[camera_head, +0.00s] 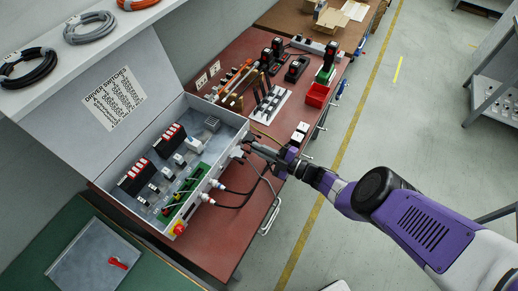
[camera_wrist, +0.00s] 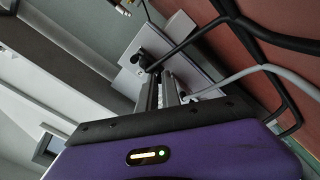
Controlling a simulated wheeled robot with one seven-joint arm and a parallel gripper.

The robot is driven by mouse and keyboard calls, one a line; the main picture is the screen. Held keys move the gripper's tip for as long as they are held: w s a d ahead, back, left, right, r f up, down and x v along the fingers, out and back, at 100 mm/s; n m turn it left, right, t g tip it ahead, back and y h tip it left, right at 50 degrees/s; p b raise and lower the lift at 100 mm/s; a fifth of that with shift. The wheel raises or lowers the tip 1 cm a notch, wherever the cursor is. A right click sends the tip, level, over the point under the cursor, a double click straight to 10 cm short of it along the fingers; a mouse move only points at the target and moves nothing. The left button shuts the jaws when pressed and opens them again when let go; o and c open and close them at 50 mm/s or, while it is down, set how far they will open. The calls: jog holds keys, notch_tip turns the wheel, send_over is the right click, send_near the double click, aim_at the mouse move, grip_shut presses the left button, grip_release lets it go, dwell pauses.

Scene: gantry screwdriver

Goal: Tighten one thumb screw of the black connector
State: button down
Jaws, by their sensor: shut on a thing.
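My gripper (camera_head: 249,144) is at the right side wall of the open grey control box (camera_head: 176,103), at the black connector (camera_head: 238,152), which is small and partly hidden there. In the wrist view my gripper's two fingers (camera_wrist: 160,76) point at a light grey housing, and the black connector (camera_wrist: 149,62) with its black cable is at their tips. The fingers are close together and shut on a thumb screw of the connector. The screw itself is too small and too covered to make out.
A black cable (camera_head: 235,191) loops from a white plug (camera_head: 215,184) on the box wall, near my gripper. A grey cable (camera_wrist: 232,76) passes right of the fingers. The red bench (camera_head: 222,231) is clear in front. A red bin (camera_head: 317,95) and tools stand farther back.

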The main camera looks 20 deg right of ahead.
jog(key=shift+m, duration=0.3)
jog(key=c, duration=1.5)
grip_release()
jog(key=shift+s, duration=0.15)
